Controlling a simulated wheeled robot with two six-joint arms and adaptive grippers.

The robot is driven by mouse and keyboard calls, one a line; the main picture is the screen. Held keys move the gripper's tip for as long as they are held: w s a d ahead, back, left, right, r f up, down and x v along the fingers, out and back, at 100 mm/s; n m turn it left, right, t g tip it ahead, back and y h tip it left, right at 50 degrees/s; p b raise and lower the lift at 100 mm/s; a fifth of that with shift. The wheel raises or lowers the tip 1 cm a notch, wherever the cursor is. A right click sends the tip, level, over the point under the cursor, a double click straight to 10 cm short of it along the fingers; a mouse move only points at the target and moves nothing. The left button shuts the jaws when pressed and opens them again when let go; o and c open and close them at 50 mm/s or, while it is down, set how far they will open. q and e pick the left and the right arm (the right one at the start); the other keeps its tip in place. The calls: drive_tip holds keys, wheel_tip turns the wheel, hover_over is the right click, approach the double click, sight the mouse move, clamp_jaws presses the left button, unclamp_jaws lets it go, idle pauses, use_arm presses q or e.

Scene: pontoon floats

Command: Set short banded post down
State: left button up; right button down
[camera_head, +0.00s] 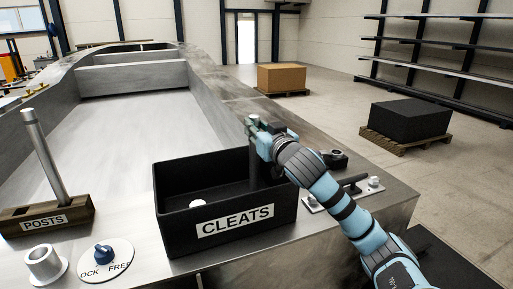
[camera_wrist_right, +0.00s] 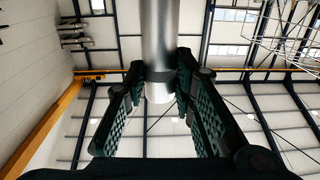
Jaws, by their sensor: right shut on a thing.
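My right gripper (camera_head: 262,136) is shut on a grey metal post, above the right part of the black CLEATS bin (camera_head: 178,226). In the right wrist view the post (camera_wrist_right: 160,35) runs between the two fingers (camera_wrist_right: 160,105), with a dark band (camera_wrist_right: 160,80) near its visible end. In the head view the gripper covers much of the post, and a dark upright length shows below it against the bin. I cannot tell whether the post touches the bin. My left gripper is not in view.
A wooden POSTS holder (camera_head: 18,226) with a tall grey post (camera_head: 44,155) stands at left. Near it are an empty round socket (camera_head: 43,262) and a blue knob (camera_head: 103,252). A small white thing (camera_head: 197,202) lies in the bin. A dark cleat (camera_head: 345,188) sits at right.

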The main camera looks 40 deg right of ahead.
sight(254, 155)
drive_tip(key=f, duration=0.3)
drive_tip(key=shift+w+f, duration=0.25)
drive_tip(key=shift+w, duration=0.05)
drive_tip(key=shift+s+f+b, duration=0.1)
drive_tip(key=shift+s+b, duration=0.2)
drive_tip(key=shift+s, duration=0.15)
drive_tip(key=c, duration=1.3)
unclamp_jaws()
drive_tip(key=shift+w+f, duration=0.1)
drive_tip(key=shift+w, duration=0.05)
drive_tip(key=shift+c, duration=0.2)
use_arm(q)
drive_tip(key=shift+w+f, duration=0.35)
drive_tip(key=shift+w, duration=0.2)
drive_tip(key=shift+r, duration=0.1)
